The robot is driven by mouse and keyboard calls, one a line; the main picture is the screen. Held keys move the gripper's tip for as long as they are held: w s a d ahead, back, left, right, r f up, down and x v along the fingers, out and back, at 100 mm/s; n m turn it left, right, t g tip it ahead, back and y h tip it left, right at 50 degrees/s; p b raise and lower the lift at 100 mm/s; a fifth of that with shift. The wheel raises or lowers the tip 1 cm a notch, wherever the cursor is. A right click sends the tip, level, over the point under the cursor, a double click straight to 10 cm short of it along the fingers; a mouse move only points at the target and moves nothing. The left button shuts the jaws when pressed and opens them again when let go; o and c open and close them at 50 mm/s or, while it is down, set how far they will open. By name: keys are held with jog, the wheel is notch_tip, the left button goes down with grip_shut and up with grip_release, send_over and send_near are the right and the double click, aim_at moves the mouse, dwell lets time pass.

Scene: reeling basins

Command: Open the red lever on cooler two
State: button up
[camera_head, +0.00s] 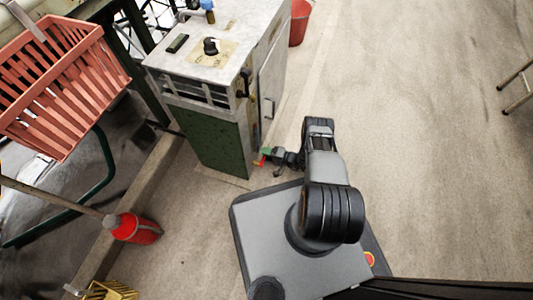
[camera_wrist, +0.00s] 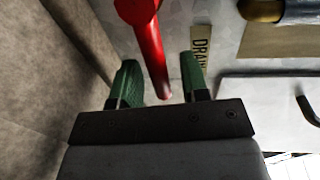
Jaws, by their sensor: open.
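The red lever (camera_wrist: 150,45) hangs down from the top of the wrist view, its lower end between the green fingertips of my gripper (camera_wrist: 159,60). My gripper is open, with a gap visible beside the lever on both sides. In the head view, a bit of the red lever (camera_head: 258,163) shows low beside the cooler cabinet (camera_head: 222,138), at the tip of my gripper (camera_head: 266,156). The cabinet has a pale top and a green lower front. No number on it is readable.
A label reading "DRA…" (camera_wrist: 200,50) and a pipe with a brass end (camera_wrist: 285,12) are right of the lever. A red bucket (camera_head: 299,22) is behind the cabinet. The floor at right is mostly clear.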

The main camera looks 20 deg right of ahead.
grip_shut()
dwell(0.4)
